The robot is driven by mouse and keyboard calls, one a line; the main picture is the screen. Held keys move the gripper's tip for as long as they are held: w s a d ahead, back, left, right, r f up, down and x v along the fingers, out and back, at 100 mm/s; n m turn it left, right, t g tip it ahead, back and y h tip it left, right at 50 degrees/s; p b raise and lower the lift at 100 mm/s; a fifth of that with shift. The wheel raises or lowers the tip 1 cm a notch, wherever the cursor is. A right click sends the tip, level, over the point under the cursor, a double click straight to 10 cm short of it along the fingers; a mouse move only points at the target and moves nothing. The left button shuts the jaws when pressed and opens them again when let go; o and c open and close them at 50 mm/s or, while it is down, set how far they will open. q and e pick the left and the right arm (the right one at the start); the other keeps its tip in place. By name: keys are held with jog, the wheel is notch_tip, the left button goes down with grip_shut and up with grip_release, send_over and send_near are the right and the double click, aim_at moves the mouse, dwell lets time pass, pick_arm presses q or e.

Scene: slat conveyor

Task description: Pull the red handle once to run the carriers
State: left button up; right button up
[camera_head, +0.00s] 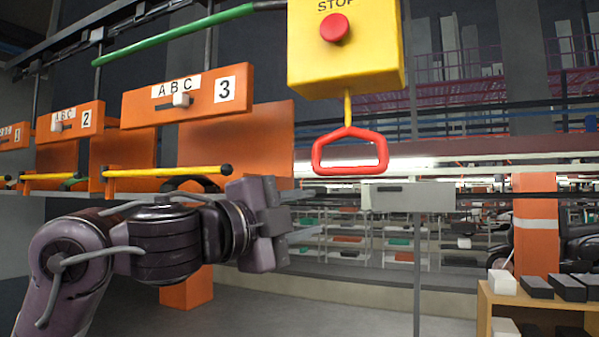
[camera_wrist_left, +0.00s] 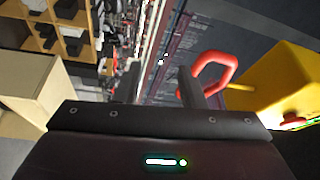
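The red handle (camera_head: 350,170) is a closed loop hanging from a yellow box (camera_head: 350,65) with a red STOP button (camera_head: 334,28). My left gripper (camera_head: 308,213) is open and empty, below and to the left of the handle, its fingers pointing right. In the left wrist view the handle (camera_wrist_left: 212,55) lies just right of the right-hand finger, outside the gap between the fingers (camera_wrist_left: 160,85); they look apart from it. The orange carriers, including number 3 (camera_head: 190,95) and number 2 (camera_head: 70,122), hang at the left. My right gripper is not in view.
A green bar (camera_head: 175,36) runs above the carriers, and yellow bars (camera_head: 165,172) stick out below them. A grey box on a post (camera_head: 412,196) stands right of the handle. A wooden shelf (camera_head: 484,310) with dark and white blocks is at lower right.

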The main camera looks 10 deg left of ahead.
pick_arm(q)
jog(key=m, duration=0.1)
send_near(345, 171)
jog(key=shift+m, duration=0.3)
jog(key=p+x, duration=0.2)
jog(key=x, duration=0.8)
jog(key=shift+d, duration=0.15)
